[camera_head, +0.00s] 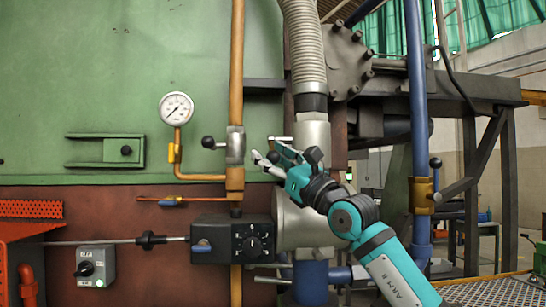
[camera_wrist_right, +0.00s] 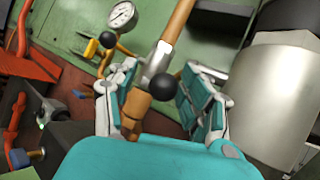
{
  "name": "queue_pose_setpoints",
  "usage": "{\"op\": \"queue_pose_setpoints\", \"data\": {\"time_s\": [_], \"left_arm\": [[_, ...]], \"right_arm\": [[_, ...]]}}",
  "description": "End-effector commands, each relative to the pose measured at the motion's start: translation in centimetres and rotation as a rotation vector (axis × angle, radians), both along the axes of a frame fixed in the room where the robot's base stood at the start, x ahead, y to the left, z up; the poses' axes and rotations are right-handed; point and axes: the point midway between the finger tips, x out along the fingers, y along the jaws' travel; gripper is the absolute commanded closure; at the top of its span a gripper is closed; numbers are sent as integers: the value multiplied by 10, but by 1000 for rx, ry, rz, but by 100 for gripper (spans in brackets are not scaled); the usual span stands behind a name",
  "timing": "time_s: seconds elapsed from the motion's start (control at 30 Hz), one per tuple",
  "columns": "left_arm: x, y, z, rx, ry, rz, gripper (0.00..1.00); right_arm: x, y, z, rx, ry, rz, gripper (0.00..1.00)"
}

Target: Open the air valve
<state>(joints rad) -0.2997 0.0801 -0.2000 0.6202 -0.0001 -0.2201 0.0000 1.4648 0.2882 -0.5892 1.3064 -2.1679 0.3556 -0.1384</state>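A silver valve body (camera_head: 235,145) sits on the vertical orange pipe in the head view, with a black ball knob (camera_head: 208,142) on its left side. No label shows which valve is the air valve. My right gripper (camera_head: 264,149) is just right of this valve, fingers toward the pipe. In the wrist view the silver valve body (camera_wrist_right: 158,56) and black ball knob (camera_wrist_right: 163,87) appear between the two spread fingers of my right gripper (camera_wrist_right: 157,79). The fingers look open and clear of the knob. My left gripper is out of view.
A pressure gauge (camera_head: 176,108) is left of the pipe. A black control box (camera_head: 232,239) is below. A thick silver cylinder (camera_head: 313,140) stands close behind my right gripper. A blue pipe (camera_head: 417,80) with a yellow valve (camera_head: 422,195) stands at right.

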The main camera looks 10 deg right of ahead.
Motion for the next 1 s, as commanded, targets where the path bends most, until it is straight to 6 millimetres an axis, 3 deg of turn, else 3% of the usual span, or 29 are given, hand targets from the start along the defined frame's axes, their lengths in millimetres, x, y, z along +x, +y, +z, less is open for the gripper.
{"op": "queue_pose_setpoints", "data": {"time_s": [0.53,1.0], "left_arm": [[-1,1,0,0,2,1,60],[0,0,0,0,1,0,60]], "right_arm": [[-2,-11,-5,6,4,-9,43],[-66,-53,-47,-2,0,-4,43]]}}
